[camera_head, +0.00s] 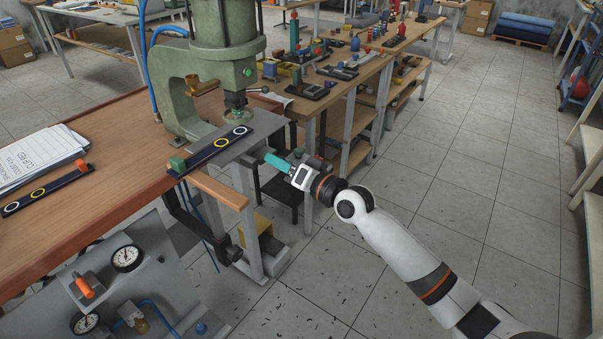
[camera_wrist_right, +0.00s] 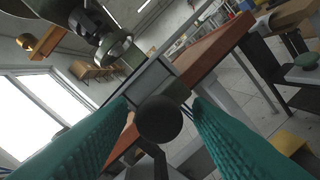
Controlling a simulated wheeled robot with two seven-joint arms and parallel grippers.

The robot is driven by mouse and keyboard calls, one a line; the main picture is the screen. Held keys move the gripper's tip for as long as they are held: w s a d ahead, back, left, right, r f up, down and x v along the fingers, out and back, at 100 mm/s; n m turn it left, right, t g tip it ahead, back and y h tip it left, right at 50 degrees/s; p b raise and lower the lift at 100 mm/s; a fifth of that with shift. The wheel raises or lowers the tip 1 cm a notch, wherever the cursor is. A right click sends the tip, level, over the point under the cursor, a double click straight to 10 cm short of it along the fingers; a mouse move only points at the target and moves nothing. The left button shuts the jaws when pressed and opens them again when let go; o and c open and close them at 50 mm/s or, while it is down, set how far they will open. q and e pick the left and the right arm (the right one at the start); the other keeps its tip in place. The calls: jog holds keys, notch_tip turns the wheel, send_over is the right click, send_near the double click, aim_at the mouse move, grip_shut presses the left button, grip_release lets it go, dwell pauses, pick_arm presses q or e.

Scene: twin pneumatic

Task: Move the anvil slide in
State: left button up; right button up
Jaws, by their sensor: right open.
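The anvil slide shows in the head view as a grey metal plate (camera_head: 236,148) low under the green press (camera_head: 212,60), level with the bench top. A round black knob (camera_wrist_right: 160,120) shows in the right wrist view, in front of a grey framed plate (camera_wrist_right: 150,80). My right gripper (camera_head: 268,158) is at the slide's right end, its teal fingers pointing left toward it. The fingers are open, one on each side of the knob in the wrist view (camera_wrist_right: 160,140). I cannot tell whether they touch it. My left gripper is out of view.
A dark strip with white and yellow rings (camera_head: 222,149) and a green end block (camera_head: 178,163) lies along the slide. A similar strip with an orange block (camera_head: 45,192) lies by papers (camera_head: 38,155). A gauge panel (camera_head: 150,285) stands in front. Floor at right is clear.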

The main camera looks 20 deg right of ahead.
jog(key=v, duration=0.8)
jog(key=shift+s, duration=0.15)
jog(key=d+f+m+g+h+p, duration=0.1)
jog(key=d+f+h, duration=0.2)
jog(key=f, duration=0.8)
jog(key=d+f+g+h, duration=0.1)
jog(key=d+f+h, duration=0.25)
jog(key=f, duration=0.75)
jog(key=s+d+f+g+h+p, duration=0.1)
jog(key=s+d+f+g, duration=0.1)
jog(key=s+f, duration=0.45)
jog(key=s+d+f+g+h, duration=0.15)
jog(key=s+f, duration=0.25)
jog(key=f, duration=0.6)
jog(key=s+f+n+g+p, duration=0.1)
jog(key=s+f+n+g, duration=0.25)
jog(key=s+f, duration=1)
jog(key=s+a+f+n+g, duration=0.1)
jog(key=s+a+f+g, duration=0.1)
jog(key=s, duration=1)
jog(key=s+a+f+n+g+p, duration=0.1)
jog(key=s+a+f+g, duration=0.1)
jog(key=s, duration=1.1)
jog(key=shift+f+g+h, duration=0.4)
jog(key=shift+f+g, duration=0.1)
jog(key=shift+f, duration=0.35)
jog(key=shift+s+a, duration=0.1)
